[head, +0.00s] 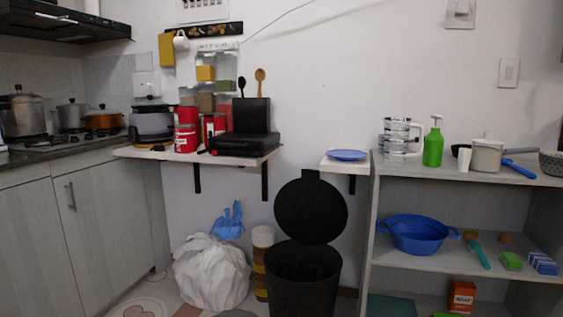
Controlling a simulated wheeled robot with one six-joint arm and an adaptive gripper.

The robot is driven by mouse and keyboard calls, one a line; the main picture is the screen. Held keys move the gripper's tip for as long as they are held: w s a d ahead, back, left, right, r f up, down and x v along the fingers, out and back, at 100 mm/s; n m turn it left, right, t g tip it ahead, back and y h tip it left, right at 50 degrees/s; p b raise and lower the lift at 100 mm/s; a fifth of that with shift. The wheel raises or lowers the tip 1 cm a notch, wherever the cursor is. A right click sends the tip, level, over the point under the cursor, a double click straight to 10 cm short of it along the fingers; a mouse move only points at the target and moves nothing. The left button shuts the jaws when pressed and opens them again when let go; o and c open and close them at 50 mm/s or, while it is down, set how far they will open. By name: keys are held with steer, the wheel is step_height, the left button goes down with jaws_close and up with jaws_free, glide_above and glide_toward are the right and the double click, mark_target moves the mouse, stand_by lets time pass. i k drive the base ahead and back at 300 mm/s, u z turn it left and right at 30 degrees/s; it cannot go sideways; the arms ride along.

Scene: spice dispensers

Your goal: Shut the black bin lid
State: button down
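The black bin (303,290) stands on the floor at the lower middle of the head view, its lower part cut off by the frame edge. Its round black lid (311,209) is open, standing upright at the back of the rim with a small tab at its top. The dark inside of the bin shows. My gripper is not in view.
A white bag (212,272) with a blue bag and stacked containers (262,262) stand left of the bin. A grey shelf unit (372,215) is close on its right. A wall shelf (265,157) and a small shelf with a blue plate (347,155) hang above.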

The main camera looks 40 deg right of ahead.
mark_target(308, 209)
steer(key=z, duration=0.15)
steer(key=i, duration=1.6)
steer(key=z, duration=1.35)
steer(key=i, duration=1.05)
steer(key=z, duration=0.75)
